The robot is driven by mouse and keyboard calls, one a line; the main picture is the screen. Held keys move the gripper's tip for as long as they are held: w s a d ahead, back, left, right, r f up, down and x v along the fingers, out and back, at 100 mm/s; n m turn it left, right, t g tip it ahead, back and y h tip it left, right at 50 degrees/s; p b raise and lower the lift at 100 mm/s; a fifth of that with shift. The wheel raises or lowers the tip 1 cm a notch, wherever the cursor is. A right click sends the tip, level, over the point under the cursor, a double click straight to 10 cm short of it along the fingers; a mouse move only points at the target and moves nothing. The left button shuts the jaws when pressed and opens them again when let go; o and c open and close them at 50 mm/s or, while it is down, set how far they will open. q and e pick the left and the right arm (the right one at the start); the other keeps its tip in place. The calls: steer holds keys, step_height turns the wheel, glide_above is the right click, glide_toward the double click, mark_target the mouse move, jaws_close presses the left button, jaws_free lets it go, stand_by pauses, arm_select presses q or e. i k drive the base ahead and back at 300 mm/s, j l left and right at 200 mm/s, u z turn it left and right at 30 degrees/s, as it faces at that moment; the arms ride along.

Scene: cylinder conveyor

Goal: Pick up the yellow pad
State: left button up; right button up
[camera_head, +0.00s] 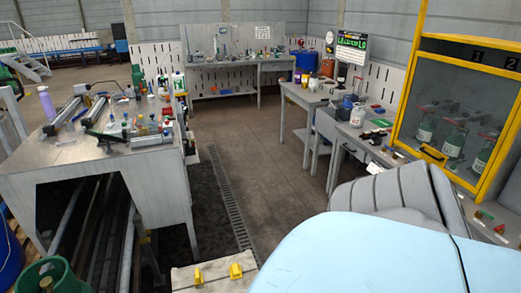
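Two small yellow pieces sit on a pale box top at the bottom of the head view, one on the left (198,276) and one on the right (236,271). They are too small to tell whether either is the yellow pad. No other thing is clearly a yellow pad. Neither of my grippers is in view. A large light-blue and grey shape covers the bottom right and hides what is behind it.
A metal workbench (60,180) with cylinders and tools stands at left. A bench (215,63) is at the back. Tables (305,97) line the right, beside a yellow-framed cabinet (412,70). A green gas bottle (45,280) is at bottom left. The middle floor (262,140) is clear.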

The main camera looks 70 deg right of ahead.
mark_target(236, 272)
steer(key=k+z, duration=0.1)
steer(key=z, duration=3.15)
steer(key=i+l+z, duration=0.25)
steer(key=l, duration=0.25)
steer(key=i+l+z, duration=0.2)
steer(key=l, duration=0.25)
steer(key=i+u, duration=0.4)
steer(key=i+l+u, duration=0.2)
steer(key=u, duration=0.15)
steer(key=i+l+u, duration=0.25)
steer(key=i+u, duration=0.3)
steer(key=u, duration=0.25)
steer(key=i+u, duration=0.15)
steer(key=u, duration=0.25)
steer(key=i+l+u, duration=0.15)
steer(key=u, duration=0.25)
steer(key=i+l+u, duration=0.15)
steer(key=u, duration=0.25)
steer(key=i+l+u, duration=0.1)
steer(key=u, duration=0.3)
steer(key=i+l+u, duration=0.2)
steer(key=u, duration=0.2)
steer(key=i+l+u, duration=0.2)
steer(key=u, duration=0.2)
steer(key=i+l+u, duration=0.15)
steer(key=u, duration=0.25)
steer(key=l, duration=0.1)
